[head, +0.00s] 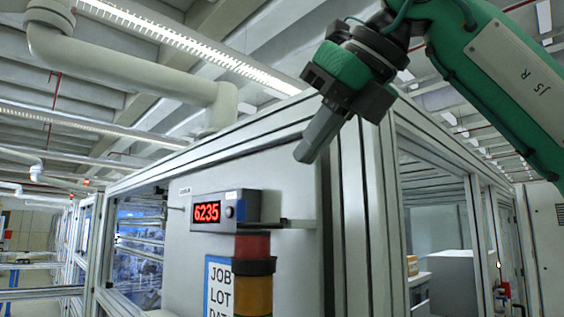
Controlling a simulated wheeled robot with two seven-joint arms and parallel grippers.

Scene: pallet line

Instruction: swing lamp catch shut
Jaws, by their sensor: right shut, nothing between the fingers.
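A signal lamp stack (253,290) with a red section over an amber one stands in front of the grey cabinet panel, at the bottom middle of the head view. Its lower part is cut off by the picture edge. I cannot make out a lamp catch for sure. My right gripper (304,153) comes in from the upper right. Its fingers are shut and empty, pointing down and left, above and to the right of the lamp and apart from it. My left gripper is not in view.
A red display (207,212) reading 6235 is mounted on the panel, with a short bar to its right. A sign (218,285) with JOB LOT hangs below it. Aluminium frame posts (362,220) stand just right of the panel. A pipe (130,75) runs overhead.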

